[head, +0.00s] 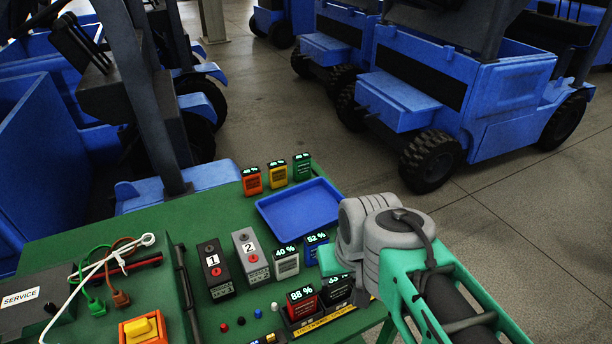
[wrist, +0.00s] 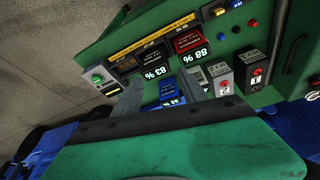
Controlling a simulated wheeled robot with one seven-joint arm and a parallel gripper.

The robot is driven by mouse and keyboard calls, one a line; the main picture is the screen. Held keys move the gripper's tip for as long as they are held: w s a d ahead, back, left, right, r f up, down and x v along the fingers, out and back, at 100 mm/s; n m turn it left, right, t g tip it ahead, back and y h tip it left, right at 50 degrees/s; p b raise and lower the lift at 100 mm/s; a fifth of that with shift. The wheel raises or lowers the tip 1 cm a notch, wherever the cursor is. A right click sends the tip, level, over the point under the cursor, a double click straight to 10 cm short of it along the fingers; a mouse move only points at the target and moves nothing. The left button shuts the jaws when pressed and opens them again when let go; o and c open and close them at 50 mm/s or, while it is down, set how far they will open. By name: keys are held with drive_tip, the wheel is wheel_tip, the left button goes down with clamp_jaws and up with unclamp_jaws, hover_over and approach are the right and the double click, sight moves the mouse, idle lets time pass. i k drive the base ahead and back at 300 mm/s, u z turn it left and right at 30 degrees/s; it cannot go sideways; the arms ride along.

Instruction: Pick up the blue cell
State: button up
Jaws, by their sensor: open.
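The blue cell (head: 316,241) stands on the green bench with a lit 52 % display, just left of my arm's end in the head view. It also shows in the wrist view (wrist: 169,89), just beyond the dark bar of my gripper. My gripper (wrist: 163,83) is open, with a grey finger visible to the left of the blue cell. In the head view my wrist hides the fingers. Nothing appears held, and I cannot tell whether a finger touches the cell.
A pale 40 % cell (head: 286,262) stands close left of the blue cell. A red 88 % cell (head: 302,302) and a black cell (wrist: 152,60) sit in a yellow-labelled holder in front. A blue tray (head: 333,208) lies behind. Units 1 (head: 214,272) and 2 (head: 249,260) stand left.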

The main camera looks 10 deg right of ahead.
sight(311, 243)
drive_tip(key=k, duration=0.5)
drive_tip(key=u, duration=4.3)
drive_tip(key=k, duration=1.25)
drive_tip(key=z, duration=1.1)
